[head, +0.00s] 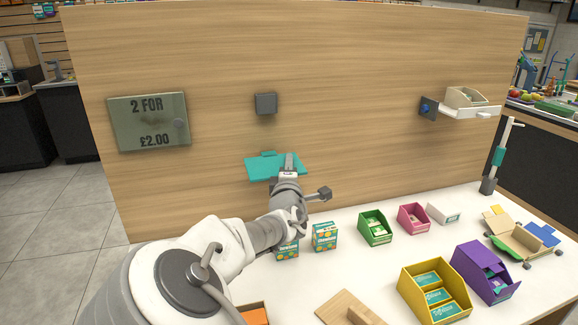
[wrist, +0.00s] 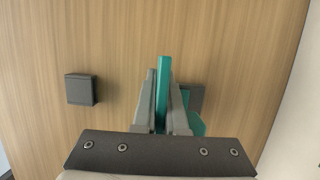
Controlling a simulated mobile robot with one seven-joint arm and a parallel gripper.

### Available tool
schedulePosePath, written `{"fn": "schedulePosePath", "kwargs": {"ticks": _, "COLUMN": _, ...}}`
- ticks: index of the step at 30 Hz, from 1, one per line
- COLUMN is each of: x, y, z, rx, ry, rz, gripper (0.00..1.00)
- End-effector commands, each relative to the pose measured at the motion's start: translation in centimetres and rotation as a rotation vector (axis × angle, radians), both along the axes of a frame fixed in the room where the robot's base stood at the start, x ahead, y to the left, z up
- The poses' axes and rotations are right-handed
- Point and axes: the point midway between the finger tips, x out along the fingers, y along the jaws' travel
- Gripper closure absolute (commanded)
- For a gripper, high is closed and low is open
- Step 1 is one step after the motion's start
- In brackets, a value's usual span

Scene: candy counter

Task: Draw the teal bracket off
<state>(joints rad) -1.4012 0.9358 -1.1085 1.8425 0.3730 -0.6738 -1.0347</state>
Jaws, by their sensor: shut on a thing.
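The teal bracket (head: 262,169) shows in the head view as a flat plate in front of the wooden panel, below a dark grey square block (head: 265,103). My gripper (head: 289,160) is shut on the bracket. In the wrist view the bracket (wrist: 163,85) stands edge-on between the two fingers of my gripper (wrist: 161,100). More teal shows right of the fingers, beside a grey block (wrist: 197,97) on the panel, partly hidden. I cannot tell whether the bracket still touches that block. The bare square block (wrist: 80,89) is at the left in the wrist view.
A sign (head: 149,121) hangs left on the panel (head: 350,70). Below, the white counter (head: 385,265) holds orange-and-teal boxes (head: 325,237), coloured bins (head: 375,227) and a post (head: 497,160).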

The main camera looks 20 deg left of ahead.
Motion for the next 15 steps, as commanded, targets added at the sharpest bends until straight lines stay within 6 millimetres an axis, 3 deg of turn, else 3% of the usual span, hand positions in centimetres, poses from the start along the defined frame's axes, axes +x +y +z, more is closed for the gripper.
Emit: {"fn": "schedulePosePath", "kwargs": {"ticks": 15, "x": 0.0, "y": 0.0, "z": 2.9, "rx": 0.0, "ry": -0.001, "rz": 0.0, "gripper": 1.0}}
